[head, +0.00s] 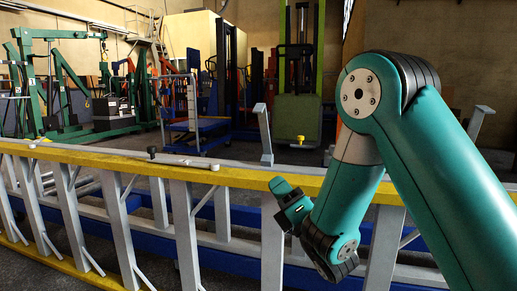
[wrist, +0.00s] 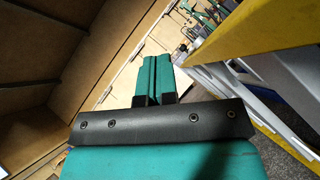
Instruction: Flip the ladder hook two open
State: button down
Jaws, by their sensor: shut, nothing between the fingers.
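A ladder lies on its side across the head view, with a yellow rail (head: 110,162) and grey rungs. A thin grey bar (head: 182,161) with a dark knob at one end and a pale knob at the other lies along the top rail. Grey upright brackets stand at the rail, one in the middle (head: 265,135) and one at the right (head: 480,120). I cannot tell which part is ladder hook two. My gripper (head: 281,187) is shut and empty, just in front of the yellow rail below the middle bracket. Its closed teal fingers also show in the wrist view (wrist: 155,70).
A blue beam (head: 240,264) runs low behind the rungs. Green hoist frames (head: 55,85), a blue trolley (head: 200,130) and a green lift (head: 298,110) stand behind. In the wrist view the yellow rail (wrist: 255,35) passes close at the right. Space above the rail's left part is clear.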

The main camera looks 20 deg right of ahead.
jog(key=p+x, duration=0.1)
jog(key=x, duration=0.3)
jog(key=d+r+p+x, duration=0.1)
jog(key=p+x, duration=0.1)
jog(key=x, duration=0.2)
jog(key=d+p+x, duration=0.1)
jog(key=p+x, duration=0.1)
jog(key=x, duration=0.2)
jog(key=shift+r, duration=0.3)
jog(key=shift+w+d+r+p, duration=0.15)
jog(key=shift+w+r+p, duration=0.05)
jog(key=shift+p, duration=0.1)
